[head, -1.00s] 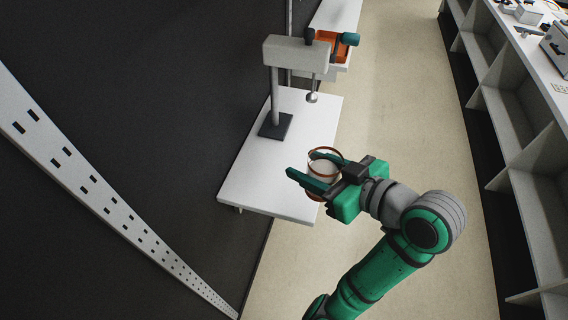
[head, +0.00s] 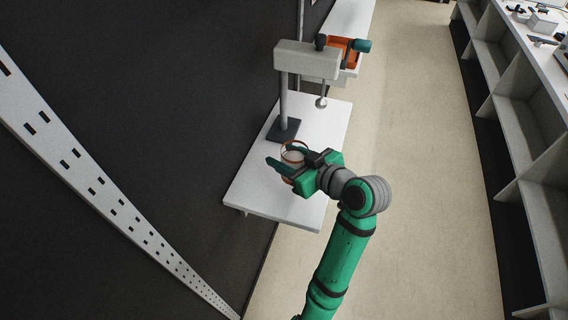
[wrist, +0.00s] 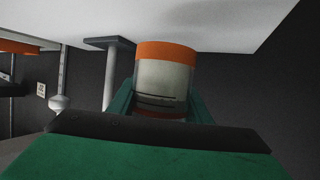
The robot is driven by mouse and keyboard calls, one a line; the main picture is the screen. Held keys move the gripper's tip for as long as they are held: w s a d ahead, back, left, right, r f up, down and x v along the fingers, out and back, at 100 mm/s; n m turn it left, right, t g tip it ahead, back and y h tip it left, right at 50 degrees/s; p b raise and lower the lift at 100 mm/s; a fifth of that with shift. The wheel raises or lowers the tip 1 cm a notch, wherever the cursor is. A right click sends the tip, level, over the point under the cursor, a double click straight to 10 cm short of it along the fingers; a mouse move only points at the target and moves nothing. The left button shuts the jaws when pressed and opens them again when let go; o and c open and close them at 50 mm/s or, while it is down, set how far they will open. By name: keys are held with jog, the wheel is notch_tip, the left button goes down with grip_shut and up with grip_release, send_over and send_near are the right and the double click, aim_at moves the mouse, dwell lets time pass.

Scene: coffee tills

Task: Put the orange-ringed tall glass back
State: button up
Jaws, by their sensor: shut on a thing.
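The orange-ringed tall glass (head: 292,157) is pale, with an orange-brown ring at its rim and another near its base. It looks upright, between the fingers of my gripper (head: 280,157). My gripper is shut on it, over the small white table (head: 262,193). In the wrist view, which shows the scene upside down, the glass (wrist: 165,75) sits between the green fingers, its orange band toward the white table top (wrist: 215,22). I cannot tell whether its base touches the table. My gripper hides part of its lower side in the head view.
A grey stand (head: 307,60) with a dark base (head: 284,129) and a hanging round-ended rod (head: 321,102) stands behind the glass. The table's front left is clear. An orange bin (head: 345,52) lies farther back. White shelving (head: 515,130) runs along the right, past open floor.

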jog(key=shift+w+a+f, duration=0.15)
jog(key=shift+w+f, duration=0.05)
jog(key=shift+w+a+f, duration=0.1)
jog(key=shift+a+f, duration=0.05)
jog(key=shift+f, duration=1.6)
jog(key=shift+f, duration=0.15)
jog(key=o, duration=1.3)
jog(key=shift+o, duration=0.2)
jog(key=shift+r, duration=0.25)
jog(key=v, duration=1.2)
